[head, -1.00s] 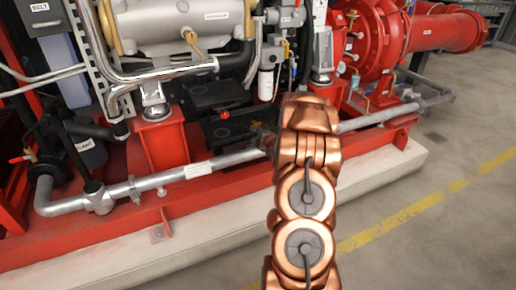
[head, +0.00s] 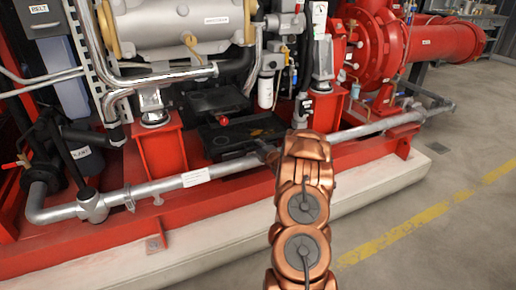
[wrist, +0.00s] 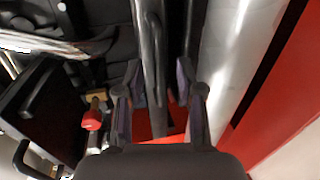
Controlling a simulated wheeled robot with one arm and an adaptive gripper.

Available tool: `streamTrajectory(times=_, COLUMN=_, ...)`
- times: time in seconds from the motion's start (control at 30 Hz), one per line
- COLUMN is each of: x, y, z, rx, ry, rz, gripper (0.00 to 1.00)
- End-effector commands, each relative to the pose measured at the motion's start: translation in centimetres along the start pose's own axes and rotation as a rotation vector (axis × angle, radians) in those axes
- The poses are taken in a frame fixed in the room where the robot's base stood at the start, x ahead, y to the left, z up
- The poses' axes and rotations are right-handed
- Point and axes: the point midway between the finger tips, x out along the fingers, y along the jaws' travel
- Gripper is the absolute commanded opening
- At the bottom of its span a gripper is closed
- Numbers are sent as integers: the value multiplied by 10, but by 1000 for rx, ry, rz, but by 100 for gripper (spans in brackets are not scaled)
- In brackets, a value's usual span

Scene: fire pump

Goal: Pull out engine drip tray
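The engine drip tray (head: 236,137) is a dark, shallow tray low under the engine, behind the long silver pipe, with a brownish patch inside. My gripper (head: 266,152) reaches over the pipe to the tray's near right side, and my copper-coloured arm hides part of that area. In the wrist view my gripper (wrist: 158,85) has its two dark fingers apart, with a thin dark bar (wrist: 148,55) between them. The bar looks like the tray's rim or handle, but I cannot tell which. I see a gap beside the bar and no clear grip on it.
The silver pipe (head: 150,188) runs along the red base frame (head: 115,228) in front of the tray. Red mounts stand on both sides (head: 162,150). A red-knobbed part (wrist: 92,118) is close to my fingers in the wrist view. The floor at right (head: 450,215) is clear.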

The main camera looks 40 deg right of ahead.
Motion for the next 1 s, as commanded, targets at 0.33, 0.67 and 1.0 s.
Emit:
streamTrajectory(times=0.33, x=18, y=1, z=-1, rx=0, ry=1, rz=2, gripper=37)
streamTrajectory(times=0.67, x=19, y=1, z=-1, rx=1, ry=1, rz=1, gripper=31)
streamTrajectory(times=1.0, x=18, y=0, z=-1, rx=1, ry=0, rz=0, gripper=0)
